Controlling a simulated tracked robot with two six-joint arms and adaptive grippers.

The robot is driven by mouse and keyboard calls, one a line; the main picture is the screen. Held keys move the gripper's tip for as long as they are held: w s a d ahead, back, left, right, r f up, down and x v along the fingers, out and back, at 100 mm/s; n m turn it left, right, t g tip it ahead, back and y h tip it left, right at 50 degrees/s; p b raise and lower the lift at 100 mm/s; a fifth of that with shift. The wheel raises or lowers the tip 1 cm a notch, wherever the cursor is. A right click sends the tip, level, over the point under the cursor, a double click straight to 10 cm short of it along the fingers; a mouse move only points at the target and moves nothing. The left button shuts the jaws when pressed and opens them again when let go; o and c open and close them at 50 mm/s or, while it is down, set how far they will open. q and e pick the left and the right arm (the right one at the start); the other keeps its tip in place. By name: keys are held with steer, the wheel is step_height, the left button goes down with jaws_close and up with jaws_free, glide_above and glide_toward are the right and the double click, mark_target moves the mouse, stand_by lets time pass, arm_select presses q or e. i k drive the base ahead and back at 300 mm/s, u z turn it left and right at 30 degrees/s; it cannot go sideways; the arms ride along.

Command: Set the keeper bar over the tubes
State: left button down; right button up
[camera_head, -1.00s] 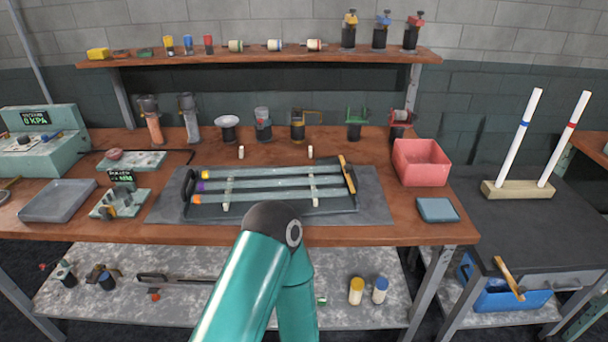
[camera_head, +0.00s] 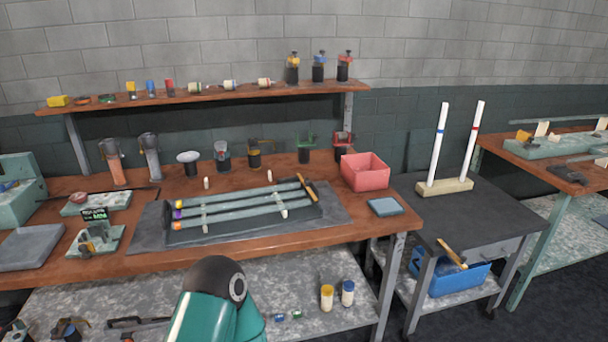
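Three grey glass tubes with yellow, purple and orange ends lie side by side in a dark tray (camera_head: 322,222) on the wooden bench; the middle one (camera_head: 240,210) has the purple end. Pale cross strips run under or across them; I cannot tell which. A slim wooden bar (camera_head: 308,188) lies across the tubes' right ends. I cannot tell which is the keeper bar. A teal arm link of mine shows at the bottom; neither gripper is in view.
A red bin (camera_head: 365,173) and a flat blue-grey pad (camera_head: 385,207) stand right of the tray. The cart (camera_head: 430,210) holds two upright white rods in a wooden base (camera_head: 445,187). Clamps line the bench's back. Another bench (camera_head: 555,165) is at far right.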

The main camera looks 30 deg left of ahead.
mark_target(305, 181)
steer(key=u, duration=0.25)
steer(key=i, duration=1)
steer(key=u, duration=0.1)
